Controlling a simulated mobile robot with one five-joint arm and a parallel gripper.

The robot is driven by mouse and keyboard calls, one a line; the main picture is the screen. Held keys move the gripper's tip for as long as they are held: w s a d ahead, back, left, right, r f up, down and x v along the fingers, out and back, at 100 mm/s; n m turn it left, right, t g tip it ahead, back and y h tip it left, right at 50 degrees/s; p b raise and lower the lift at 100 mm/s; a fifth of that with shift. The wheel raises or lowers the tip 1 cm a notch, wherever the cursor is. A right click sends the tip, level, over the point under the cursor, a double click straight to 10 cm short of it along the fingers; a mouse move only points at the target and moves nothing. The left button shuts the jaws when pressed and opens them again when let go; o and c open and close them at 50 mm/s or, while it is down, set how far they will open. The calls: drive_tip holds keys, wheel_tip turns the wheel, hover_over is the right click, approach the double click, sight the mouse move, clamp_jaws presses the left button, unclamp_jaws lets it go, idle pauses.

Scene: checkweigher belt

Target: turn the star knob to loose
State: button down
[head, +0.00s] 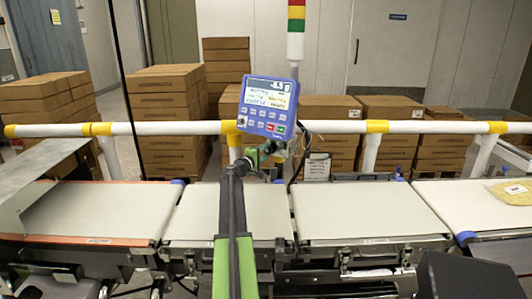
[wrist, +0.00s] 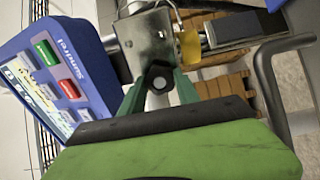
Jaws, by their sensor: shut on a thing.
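The star knob (wrist: 160,77) shows in the wrist view as a dark, round piece in front of a metal bracket (wrist: 148,40). My gripper (wrist: 159,88) is shut on it, with one green finger on each side. The knob's outer shape and any loose or tight marking cannot be made out. In the head view my gripper (head: 262,153) is just below the blue control panel (head: 268,106), and the knob is too small and covered to tell. The panel also shows at the left of the wrist view (wrist: 62,75), close to the bracket.
A white rail with yellow bands (head: 340,127) runs behind the conveyor belts (head: 368,207). A yellow bag (head: 513,193) lies on the right belt. A red, yellow and green light tower (head: 296,25) stands behind the panel. Stacked cartons (head: 168,110) fill the back.

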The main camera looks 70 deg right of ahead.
drive_tip(key=c, duration=0.9)
unclamp_jaws()
drive_tip(key=shift+a, duration=0.1)
drive_tip(key=v, duration=1.7)
drive_tip(key=shift+a, duration=0.15)
